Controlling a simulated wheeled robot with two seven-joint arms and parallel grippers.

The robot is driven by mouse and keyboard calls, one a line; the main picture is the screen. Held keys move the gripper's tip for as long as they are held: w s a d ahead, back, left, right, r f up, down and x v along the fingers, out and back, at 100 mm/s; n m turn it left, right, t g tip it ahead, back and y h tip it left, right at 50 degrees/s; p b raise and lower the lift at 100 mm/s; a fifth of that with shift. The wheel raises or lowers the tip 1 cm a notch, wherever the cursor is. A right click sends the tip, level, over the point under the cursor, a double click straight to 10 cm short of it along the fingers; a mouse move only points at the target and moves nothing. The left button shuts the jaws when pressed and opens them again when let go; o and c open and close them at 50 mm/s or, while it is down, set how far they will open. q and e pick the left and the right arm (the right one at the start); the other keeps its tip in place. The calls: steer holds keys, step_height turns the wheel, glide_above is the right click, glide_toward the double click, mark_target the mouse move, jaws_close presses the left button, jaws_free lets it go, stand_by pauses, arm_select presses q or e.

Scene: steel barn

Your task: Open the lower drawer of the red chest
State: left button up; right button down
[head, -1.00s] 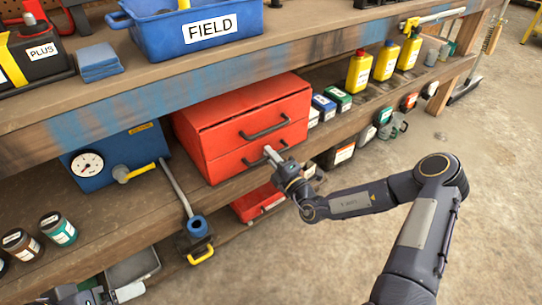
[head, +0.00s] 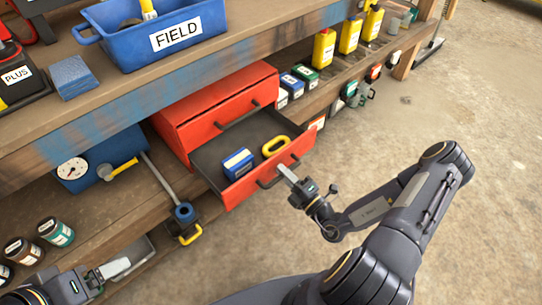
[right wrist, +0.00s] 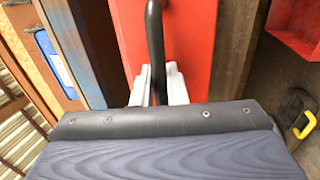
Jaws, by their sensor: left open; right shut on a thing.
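The red chest (head: 208,112) stands on the lower shelf of the bench. Its upper drawer is shut. Its lower drawer (head: 243,188) is pulled well out, showing a grey inside with a blue box (head: 238,163) and a yellow ring-shaped thing (head: 275,146). My right gripper (head: 289,175) is shut on the black handle of the lower drawer. In the right wrist view the handle (right wrist: 154,45) runs between the pale fingers, in front of the red drawer face. My left gripper (head: 118,266) is open and empty at the lower left, away from the chest.
A blue unit with a gauge (head: 73,169) stands left of the chest. A metal bar with a blue collar (head: 184,212) juts out between them. Small boxes and yellow bottles (head: 324,48) stand to the right. The floor in front is clear.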

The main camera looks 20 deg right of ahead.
steer(key=shift+r+v, duration=0.15)
steer(key=shift+v, duration=0.65)
steer(key=shift+r+v, duration=0.15)
steer(key=shift+v, duration=0.6)
steer(key=c, duration=1.8)
jaws_free()
steer(key=p+v, duration=0.1)
steer(key=v, duration=0.7)
steer(key=shift+a, duration=0.1)
